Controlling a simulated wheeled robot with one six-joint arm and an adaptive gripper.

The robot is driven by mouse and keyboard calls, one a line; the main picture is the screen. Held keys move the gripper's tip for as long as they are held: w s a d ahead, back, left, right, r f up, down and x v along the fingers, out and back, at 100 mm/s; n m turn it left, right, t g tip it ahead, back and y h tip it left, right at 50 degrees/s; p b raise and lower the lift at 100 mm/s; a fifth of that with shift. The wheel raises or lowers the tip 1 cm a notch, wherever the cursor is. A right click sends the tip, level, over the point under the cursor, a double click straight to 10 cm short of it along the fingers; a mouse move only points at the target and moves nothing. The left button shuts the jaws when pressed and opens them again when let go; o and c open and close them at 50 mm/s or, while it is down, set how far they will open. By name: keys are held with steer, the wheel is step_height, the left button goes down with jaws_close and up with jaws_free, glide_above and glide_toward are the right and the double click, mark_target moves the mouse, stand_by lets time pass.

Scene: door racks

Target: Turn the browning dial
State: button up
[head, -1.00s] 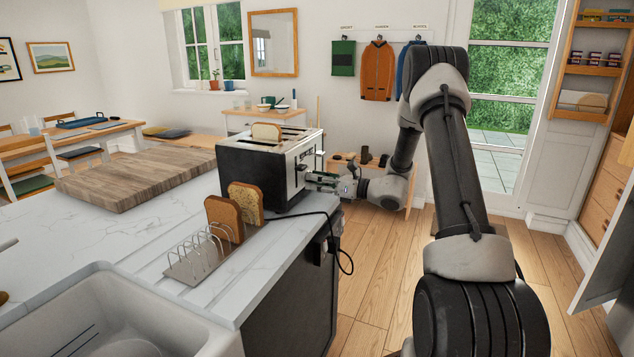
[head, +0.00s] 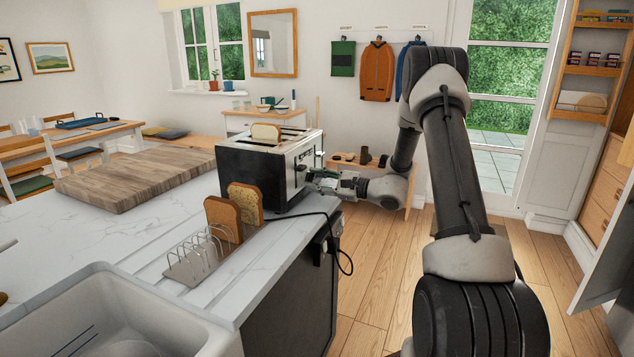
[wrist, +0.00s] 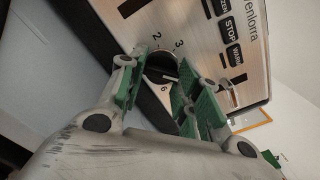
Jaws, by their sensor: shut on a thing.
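The toaster (head: 262,172) stands at the counter's far right corner, with a slice of bread (head: 266,132) in its top. My gripper (wrist: 158,90) is shut on the dial, a green-padded finger on either side. In the head view my gripper (head: 316,184) meets the toaster's right face, and the dial is hidden there.
Beside the control face's dial are STOP and WARM buttons (wrist: 232,40) and a small lever (wrist: 230,90). A toast rack (head: 197,258) with toast (head: 224,218) stands in front of the toaster. A black cord (head: 342,258) hangs over the counter edge. A wooden board (head: 135,178) lies left.

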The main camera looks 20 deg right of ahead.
steer(key=shift+n, duration=2.2)
steer(key=o, duration=1)
steer(key=shift+o, duration=0.2)
steer(key=shift+d, duration=0.1)
steer(key=v, duration=1.2)
